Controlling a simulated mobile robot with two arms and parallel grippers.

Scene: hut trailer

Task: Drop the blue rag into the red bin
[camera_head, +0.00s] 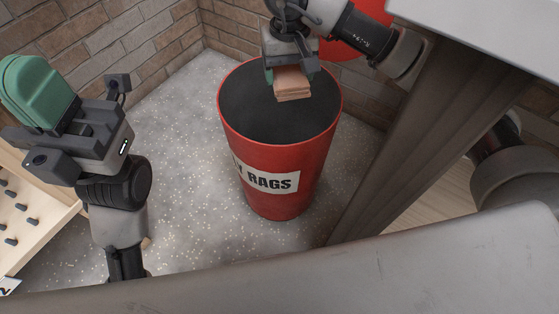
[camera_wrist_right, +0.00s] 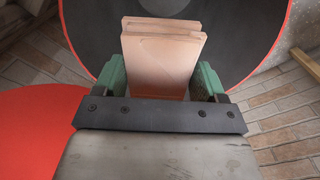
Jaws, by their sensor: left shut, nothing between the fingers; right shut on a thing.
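The red bin (camera_head: 290,207) stands on the floor with a white label ending in "RAGS". Its round top shows a dark inside or surface, also seen behind the gripper in the right wrist view (camera_wrist_right: 238,35). The piece also shows in the head view (camera_head: 292,85). No blue rag shows in either view. My left gripper (camera_head: 35,88), with green fingers, is shut and empty, left of the bin.
A red disc (camera_head: 357,22) is behind the bin. A pale wooden pegged board (camera_head: 40,215) is at the left. A grey counter (camera_head: 490,30) is at the right. Brick walls (camera_head: 110,50) enclose the corner. Speckled floor (camera_head: 185,170) is clear left of the bin.

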